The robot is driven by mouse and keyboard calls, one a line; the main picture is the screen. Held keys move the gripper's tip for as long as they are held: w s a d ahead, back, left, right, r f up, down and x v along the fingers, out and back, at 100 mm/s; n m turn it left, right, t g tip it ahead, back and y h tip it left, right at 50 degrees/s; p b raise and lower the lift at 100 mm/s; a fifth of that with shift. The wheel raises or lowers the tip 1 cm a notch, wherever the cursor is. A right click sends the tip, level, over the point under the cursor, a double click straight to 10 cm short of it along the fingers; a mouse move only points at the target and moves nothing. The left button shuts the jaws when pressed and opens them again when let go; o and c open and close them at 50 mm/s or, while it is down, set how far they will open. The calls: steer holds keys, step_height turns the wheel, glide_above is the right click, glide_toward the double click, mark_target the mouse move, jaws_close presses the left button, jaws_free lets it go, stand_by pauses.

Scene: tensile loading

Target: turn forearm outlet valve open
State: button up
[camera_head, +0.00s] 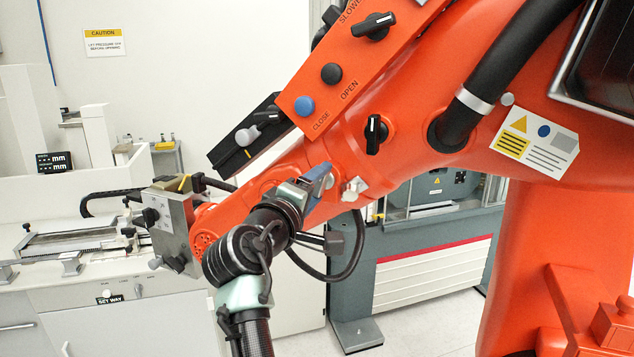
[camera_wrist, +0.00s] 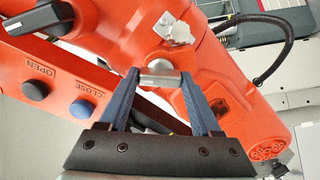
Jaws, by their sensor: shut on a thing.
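My gripper (camera_wrist: 162,80) has two blue fingers shut on a short silver cylinder (camera_wrist: 160,75) on the orange forearm (camera_wrist: 215,65); this appears to be the outlet valve's handle. In the head view my gripper (camera_head: 320,180) reaches up from below to the forearm (camera_head: 375,175), and its blue finger hides the cylinder. A silver fitting (camera_wrist: 177,28) sits on the forearm just beyond the fingertips; it also shows in the head view (camera_head: 354,188). I cannot read the valve's position.
An orange panel (camera_head: 345,60) with OPEN and CLOSE buttons runs close by the gripper. A black knob (camera_head: 375,134) sits above it on the forearm. A black hose (camera_head: 350,262) loops below. A metal block (camera_head: 172,228) is at the forearm's left end.

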steer(key=shift+n, duration=0.4)
steer(key=o, duration=1.4)
steer(key=shift+s+a+f, duration=0.1)
steer(key=shift+s+a, duration=0.1)
steer(key=shift+s, duration=0.25)
steer(key=b+v, duration=0.6)
steer(key=v, duration=0.6)
